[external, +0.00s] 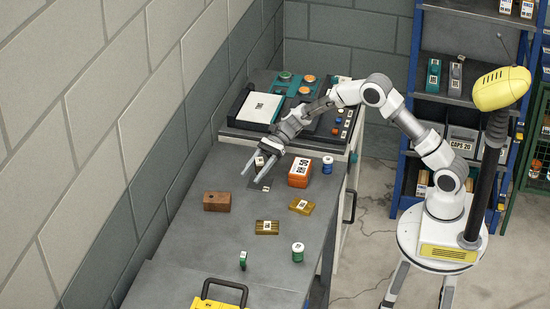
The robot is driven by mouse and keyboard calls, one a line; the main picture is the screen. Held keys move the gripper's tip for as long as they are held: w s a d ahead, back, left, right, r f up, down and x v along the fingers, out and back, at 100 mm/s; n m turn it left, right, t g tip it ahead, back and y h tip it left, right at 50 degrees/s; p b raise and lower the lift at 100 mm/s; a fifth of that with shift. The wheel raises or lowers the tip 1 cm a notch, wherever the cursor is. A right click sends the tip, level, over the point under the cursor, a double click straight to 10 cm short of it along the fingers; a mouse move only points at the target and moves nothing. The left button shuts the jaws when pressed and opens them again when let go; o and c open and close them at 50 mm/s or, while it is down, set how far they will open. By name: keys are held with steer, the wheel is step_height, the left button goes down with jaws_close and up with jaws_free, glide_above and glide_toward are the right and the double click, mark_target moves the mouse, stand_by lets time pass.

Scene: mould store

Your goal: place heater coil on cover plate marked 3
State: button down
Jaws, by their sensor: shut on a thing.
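My gripper (252,174) is over the far half of the grey bench, fingers pointing down and to the left. It is shut on a small pale piece with dark marks (259,161), partly hidden between the fingers. I cannot tell for sure that this is the heater coil. A small dark flat plate (264,187) lies on the bench just below the fingers. Two brass-coloured plates with white labels lie nearer, one at the right (302,206) and one in the middle (267,227). The labels are too small to read, so I cannot tell which plate is marked 3.
An orange box (299,171) and a blue spool (327,164) stand right of my gripper. A brown block (217,201), a green-and-white spool (298,252), a small green item (243,260) and a yellow case (217,303) are nearer. The left bench is clear beside the wall.

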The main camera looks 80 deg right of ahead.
mark_target(255, 187)
steer(key=shift+f+b, duration=0.3)
steer(key=shift+f, duration=1.45)
steer(key=shift+f, duration=0.15)
steer(key=shift+c, duration=1.4)
jaws_free()
